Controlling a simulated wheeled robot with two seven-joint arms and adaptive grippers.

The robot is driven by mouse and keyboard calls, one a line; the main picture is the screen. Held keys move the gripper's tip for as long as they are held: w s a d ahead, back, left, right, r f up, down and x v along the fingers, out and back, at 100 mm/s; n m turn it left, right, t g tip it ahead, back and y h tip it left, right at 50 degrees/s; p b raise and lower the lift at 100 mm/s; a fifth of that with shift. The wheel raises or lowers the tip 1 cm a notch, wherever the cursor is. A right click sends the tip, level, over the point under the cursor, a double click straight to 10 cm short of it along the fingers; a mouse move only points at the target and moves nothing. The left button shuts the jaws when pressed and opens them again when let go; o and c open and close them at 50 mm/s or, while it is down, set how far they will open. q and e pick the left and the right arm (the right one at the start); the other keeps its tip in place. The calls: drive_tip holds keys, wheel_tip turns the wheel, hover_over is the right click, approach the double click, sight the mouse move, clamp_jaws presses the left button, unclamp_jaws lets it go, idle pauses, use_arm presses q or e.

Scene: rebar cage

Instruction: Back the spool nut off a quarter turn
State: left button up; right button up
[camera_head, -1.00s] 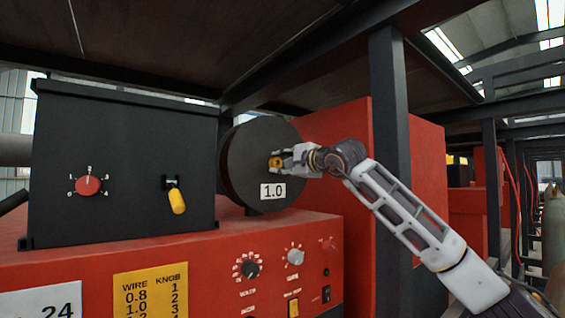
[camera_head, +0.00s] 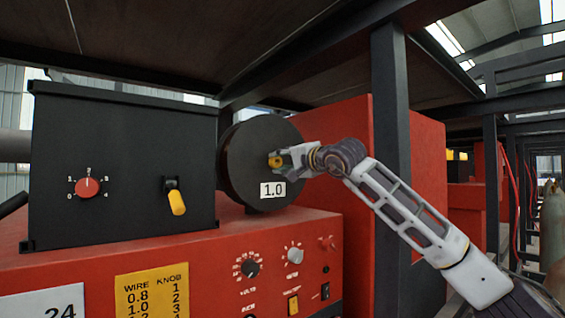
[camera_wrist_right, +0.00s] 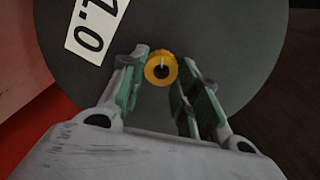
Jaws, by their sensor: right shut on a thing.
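The yellow spool nut (camera_head: 274,161) sits at the centre of the black wire spool (camera_head: 245,150), whose white label reads 1.0. In the right wrist view the nut (camera_wrist_right: 160,69) shows as a yellow ring with a dark middle and a pale line pointing up. My right gripper (camera_head: 282,160) reaches in from the right and is shut on the nut. Its green-padded fingers (camera_wrist_right: 159,76) lie on either side of the nut in the wrist view. My left gripper is not in view.
The spool stands beside a black box (camera_head: 125,165) with a red knob (camera_head: 88,187) and a yellow-handled lever (camera_head: 176,201). Below is a red machine (camera_head: 220,265) with dials and switches. A dark post (camera_head: 392,150) stands close behind my right arm.

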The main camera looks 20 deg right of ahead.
drive_tip(key=shift+a+f, duration=0.1)
drive_tip(key=shift+f, duration=0.1)
drive_tip(key=o, duration=1)
drive_tip(key=shift+r, duration=0.15)
drive_tip(key=shift+s, duration=0.15)
drive_tip(key=v, duration=1.1)
drive_tip(key=shift+s+d, duration=0.2)
drive_tip(key=shift+s, duration=0.15)
